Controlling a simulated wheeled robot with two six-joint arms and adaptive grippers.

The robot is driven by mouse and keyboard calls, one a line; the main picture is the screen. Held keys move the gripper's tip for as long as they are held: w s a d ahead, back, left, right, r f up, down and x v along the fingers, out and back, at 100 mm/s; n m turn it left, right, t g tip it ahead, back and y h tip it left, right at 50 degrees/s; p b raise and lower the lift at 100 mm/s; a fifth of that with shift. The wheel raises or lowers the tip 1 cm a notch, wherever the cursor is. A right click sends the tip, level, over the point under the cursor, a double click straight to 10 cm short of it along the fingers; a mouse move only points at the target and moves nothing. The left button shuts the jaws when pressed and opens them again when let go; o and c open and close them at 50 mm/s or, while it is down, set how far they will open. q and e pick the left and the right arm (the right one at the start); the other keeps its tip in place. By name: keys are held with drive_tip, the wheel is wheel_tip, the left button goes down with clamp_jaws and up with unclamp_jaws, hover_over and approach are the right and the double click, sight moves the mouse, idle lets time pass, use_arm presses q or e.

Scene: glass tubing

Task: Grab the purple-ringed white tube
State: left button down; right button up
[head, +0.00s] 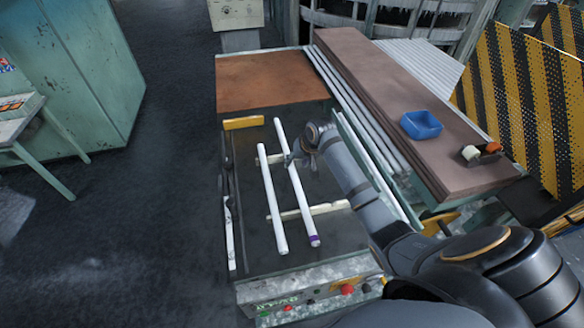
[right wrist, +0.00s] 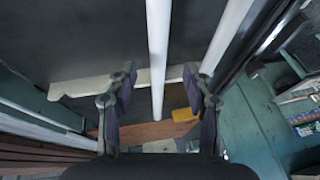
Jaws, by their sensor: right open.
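The purple-ringed white tube (head: 296,188) lies lengthwise on the dark bed of the machine. Its purple ring (head: 314,239) is at the near end. A second white tube (head: 273,205) without a visible ring lies to its left. My right gripper (head: 297,157) is over the far half of the purple-ringed tube. In the right wrist view my right gripper (right wrist: 160,82) is open, and a white tube (right wrist: 157,45) runs between its two fingers, apparently untouched. The ring is out of that view. My left gripper is not in view.
Pale crossbars (head: 331,208) lie under the tubes. A yellow block (head: 244,123) and a brown board (head: 270,80) are beyond the far ends. A brown bench (head: 385,95) with a blue bin (head: 421,124) stands at right. A green cabinet (head: 75,70) is at left.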

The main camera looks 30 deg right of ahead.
sight(293, 169)
drive_tip(key=shift+p+x, duration=0.85)
drive_tip(key=shift+x, duration=0.2)
drive_tip(key=x, duration=0.3)
drive_tip(key=shift+s, duration=0.2)
drive_tip(key=shift+w+d+f, duration=0.1)
drive_tip(key=shift+d+f, duration=0.05)
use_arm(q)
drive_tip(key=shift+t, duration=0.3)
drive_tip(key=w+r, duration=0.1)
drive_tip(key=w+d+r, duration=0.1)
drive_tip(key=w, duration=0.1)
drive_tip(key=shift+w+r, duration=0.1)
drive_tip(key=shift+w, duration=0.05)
use_arm(e)
clamp_jaws()
